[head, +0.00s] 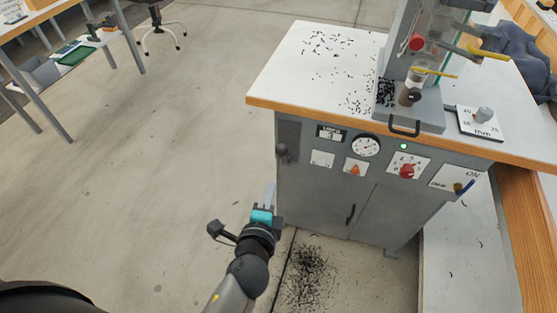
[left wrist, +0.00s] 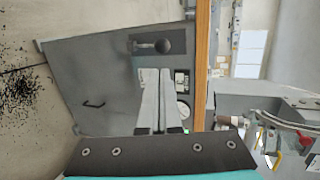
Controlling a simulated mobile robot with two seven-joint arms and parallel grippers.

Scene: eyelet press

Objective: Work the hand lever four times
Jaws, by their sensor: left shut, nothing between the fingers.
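A short lever with a dark ball knob (head: 282,149) sits on a dark plate at the left of the grey cabinet front. In the left wrist view the knob (left wrist: 163,46) stands just beyond my fingertips, with its stem to the left. My left gripper (head: 270,187) is in front of the cabinet, below the knob. Its two fingers (left wrist: 155,72) are together and empty, pointing towards the plate; I see a gap between them and the knob. The press (head: 410,105) stands on the cabinet top. My right gripper is not in view.
The cabinet front carries a dial gauge (head: 366,145), a red knob (head: 407,171), a small counter (head: 330,133) and a blue-handled switch (head: 464,187). The white top (head: 290,75) has an orange edge and black scraps. More scraps (head: 310,278) lie on the floor.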

